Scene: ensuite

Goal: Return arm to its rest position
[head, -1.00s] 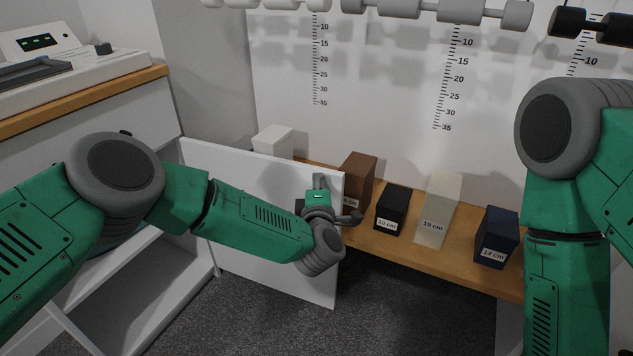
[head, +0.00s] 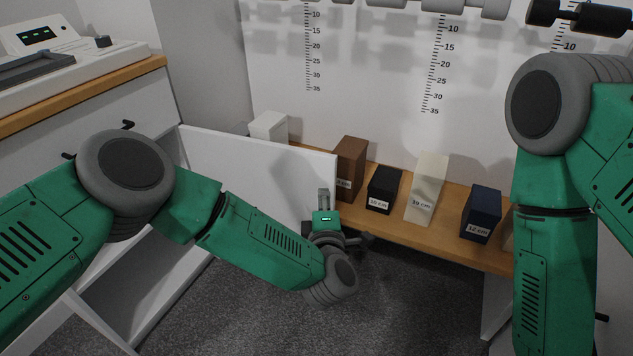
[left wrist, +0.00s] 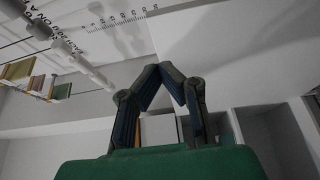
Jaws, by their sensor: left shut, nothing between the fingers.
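My left gripper (head: 323,200) is in front of the lower right part of an open white door panel (head: 255,175) in the head view. Its fingers point up and away from me. The left wrist view shows its two fingers (left wrist: 158,72) meeting at the tips, with nothing between them. My right arm comes in at the right of the head view, but its gripper is out of the picture.
Several labelled blocks, among them a brown one (head: 350,168) and a cream one (head: 427,190), stand on a wooden shelf (head: 400,232). A white cabinet with a wooden top (head: 90,95) stands at the left. Dark carpet (head: 240,305) lies below.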

